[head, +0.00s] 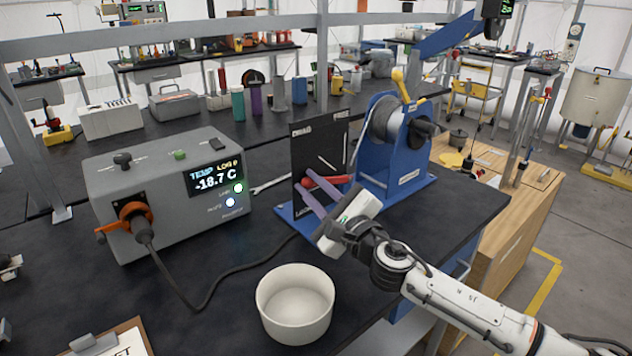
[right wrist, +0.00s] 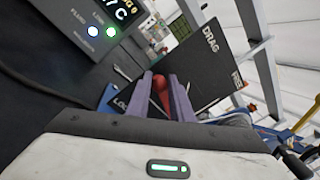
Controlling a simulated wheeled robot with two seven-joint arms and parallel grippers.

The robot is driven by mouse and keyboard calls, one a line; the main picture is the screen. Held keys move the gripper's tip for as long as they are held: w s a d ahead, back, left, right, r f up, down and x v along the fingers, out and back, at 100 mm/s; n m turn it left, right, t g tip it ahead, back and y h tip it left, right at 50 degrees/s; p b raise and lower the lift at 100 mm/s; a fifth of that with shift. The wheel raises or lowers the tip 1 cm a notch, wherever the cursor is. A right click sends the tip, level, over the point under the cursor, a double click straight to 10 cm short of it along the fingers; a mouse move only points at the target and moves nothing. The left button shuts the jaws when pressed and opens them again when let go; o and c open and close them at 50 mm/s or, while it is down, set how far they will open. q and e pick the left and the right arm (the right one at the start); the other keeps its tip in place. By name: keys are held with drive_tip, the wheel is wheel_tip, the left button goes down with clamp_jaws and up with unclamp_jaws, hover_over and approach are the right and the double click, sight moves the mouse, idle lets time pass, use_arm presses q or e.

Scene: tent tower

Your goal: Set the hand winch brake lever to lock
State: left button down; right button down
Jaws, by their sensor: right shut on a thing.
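The blue hand winch (head: 408,160) stands on the dark bench, with a drum and a yellow-knobbed crank. Its black panel (head: 322,145) is lettered DRAG at upper left, FREE at upper right and LOCK at lower left. The red brake lever (head: 335,180) lies nearly level across the panel, its end toward the left edge between the DRAG and LOCK words. My right gripper (head: 312,193) has its purple fingers shut on the lever's red end. In the right wrist view the red end (right wrist: 160,84) sits between the fingers (right wrist: 165,95). My left gripper is not in view.
A grey temperature box (head: 160,185) with a cable stands left of the winch. A white bowl (head: 295,303) stands in front, below my right gripper. A clipboard (head: 110,340) lies at the front left. A wrench (head: 270,184) lies behind the panel's left side.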

drive_tip(key=shift+s+a+f+n+b, duration=0.15)
drive_tip(key=shift+f+n+b, duration=0.25)
drive_tip(key=shift+f, duration=0.5)
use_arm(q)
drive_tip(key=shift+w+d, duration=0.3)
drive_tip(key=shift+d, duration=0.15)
use_arm(e)
drive_tip(key=shift+f+n, duration=0.35)
drive_tip(key=shift+n, duration=0.15)
